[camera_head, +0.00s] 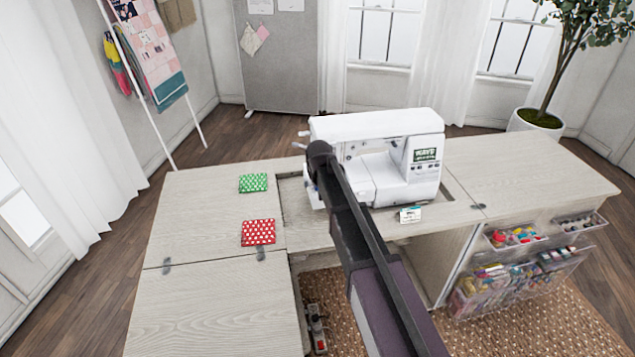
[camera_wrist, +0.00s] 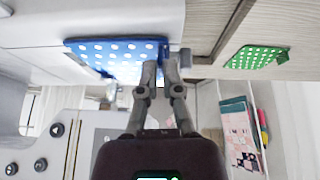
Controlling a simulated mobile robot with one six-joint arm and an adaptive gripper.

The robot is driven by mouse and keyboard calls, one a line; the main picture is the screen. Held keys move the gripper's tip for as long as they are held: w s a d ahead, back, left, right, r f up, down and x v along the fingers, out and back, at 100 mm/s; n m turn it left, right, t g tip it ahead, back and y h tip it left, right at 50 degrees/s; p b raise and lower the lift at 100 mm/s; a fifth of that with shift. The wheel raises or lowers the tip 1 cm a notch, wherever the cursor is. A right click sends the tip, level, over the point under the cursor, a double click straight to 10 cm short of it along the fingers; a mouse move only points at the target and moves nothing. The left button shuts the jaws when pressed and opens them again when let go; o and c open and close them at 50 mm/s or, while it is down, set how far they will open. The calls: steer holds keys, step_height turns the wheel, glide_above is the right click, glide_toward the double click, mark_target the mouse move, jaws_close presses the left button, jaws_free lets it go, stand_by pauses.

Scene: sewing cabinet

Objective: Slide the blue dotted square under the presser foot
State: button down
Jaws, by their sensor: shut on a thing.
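The blue dotted square (camera_wrist: 108,48) lies flat and pale-dotted in the wrist view, at the upper left of centre. My gripper (camera_wrist: 161,68) is shut on its near right edge, with the fingers close together. The square and my gripper are hidden behind my arm in the head view. The white sewing machine (camera_head: 415,124) stands in the cabinet's recess, and its body with buttons (camera_wrist: 45,150) fills the lower left of the wrist view. I cannot make out the presser foot clearly, nor whether the square is under it.
A green dotted square (camera_head: 253,183) and a red dotted square (camera_head: 258,232) lie on the cabinet top (camera_head: 200,215), left of the machine. The green one also shows in the wrist view (camera_wrist: 257,58). A small card (camera_head: 410,215) is at the machine's front. Bins (camera_head: 512,282) hang at right.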

stand_by(0.4)
steer(key=c, duration=0.7)
jaws_free()
